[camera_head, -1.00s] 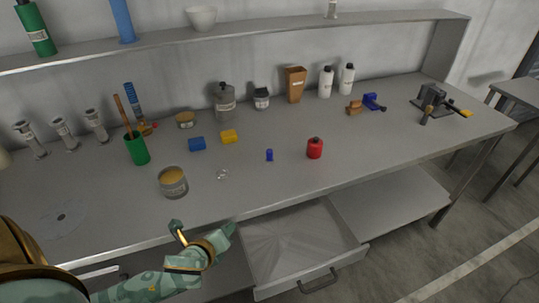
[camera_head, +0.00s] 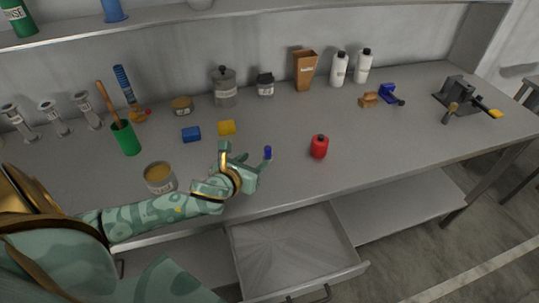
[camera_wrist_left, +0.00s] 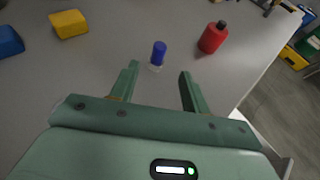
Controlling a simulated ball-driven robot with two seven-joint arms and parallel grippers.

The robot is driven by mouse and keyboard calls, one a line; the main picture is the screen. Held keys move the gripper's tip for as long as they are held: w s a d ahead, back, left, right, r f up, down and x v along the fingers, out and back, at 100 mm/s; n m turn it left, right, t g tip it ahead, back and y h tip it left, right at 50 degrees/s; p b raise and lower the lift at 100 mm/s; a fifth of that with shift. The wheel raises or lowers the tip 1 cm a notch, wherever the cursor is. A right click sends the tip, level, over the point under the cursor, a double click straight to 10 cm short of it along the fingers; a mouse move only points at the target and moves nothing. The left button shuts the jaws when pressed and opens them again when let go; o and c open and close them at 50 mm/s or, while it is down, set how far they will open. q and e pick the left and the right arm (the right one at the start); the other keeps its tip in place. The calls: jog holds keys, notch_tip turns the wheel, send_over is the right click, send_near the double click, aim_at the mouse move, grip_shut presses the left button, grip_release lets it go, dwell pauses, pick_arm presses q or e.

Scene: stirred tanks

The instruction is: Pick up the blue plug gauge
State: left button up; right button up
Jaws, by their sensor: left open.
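The blue plug gauge (camera_head: 267,152) stands upright on the grey workbench, a small blue cylinder. In the left wrist view the plug gauge (camera_wrist_left: 158,52) has a pale lower end and stands just beyond the fingertips, roughly centred between them. My left gripper (camera_head: 243,158) is open and empty, low over the bench just left of the gauge. Its two green fingers show in the left wrist view (camera_wrist_left: 159,68), apart, with bare bench between them. My right gripper is in neither view.
A red bottle (camera_head: 319,147) stands right of the gauge. A yellow block (camera_head: 227,128) and a blue block (camera_head: 191,134) lie behind left. An open tin (camera_head: 160,178) stands left near my forearm. An open drawer (camera_head: 295,254) juts out below the bench's front edge.

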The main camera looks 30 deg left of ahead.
aim_at(267, 149)
pick_arm(q)
jog(key=x, duration=0.4)
jog(key=shift+w+f+b, duration=0.25)
jog(key=shift+w+b, duration=0.05)
jog(key=shift+b, duration=0.1)
jog(key=shift+w, duration=0.2)
jog(key=x, duration=0.1)
jog(key=b+x, duration=0.1)
jog(key=x, duration=0.3)
jog(key=shift+w+a+r+b, duration=0.15)
jog(key=shift+r+b, duration=0.1)
jog(key=shift+b, duration=0.15)
jog(key=shift+r, duration=0.15)
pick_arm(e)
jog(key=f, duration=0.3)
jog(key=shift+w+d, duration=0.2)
pick_arm(q)
grip_shut()
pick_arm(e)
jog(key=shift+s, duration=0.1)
